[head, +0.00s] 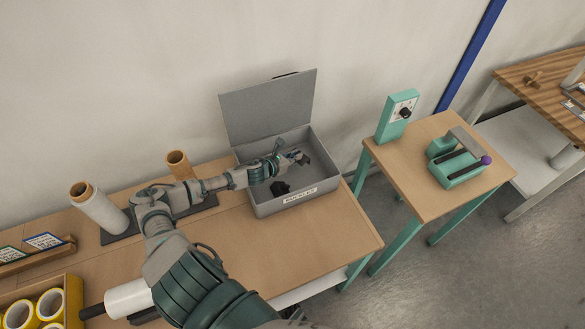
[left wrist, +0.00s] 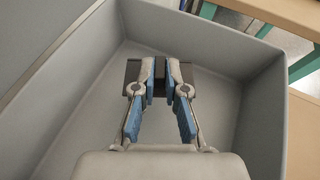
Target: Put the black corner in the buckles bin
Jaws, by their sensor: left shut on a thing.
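The grey buckles bin (head: 318,190) stands on the wooden table with its lid open and a label on its front wall. Its inner wall also fills much of the left wrist view (left wrist: 60,100). My left gripper (head: 298,158) reaches over the bin. In the left wrist view the blue-padded fingers (left wrist: 160,85) are shut on the black corner (left wrist: 187,72), which shows on both sides of the fingertips, above the bin's floor. The corner shows small and dark at the fingertips in the head view (head: 304,159). My right gripper is out of view.
A dark patch (head: 280,188) lies inside the bin; I cannot tell if it is an object or shadow. The raised lid (head: 268,107) stands behind. Rolls (head: 100,210) stand left, a yellow-tape box (head: 70,300) at lower left. A small table (head: 420,180) stands right.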

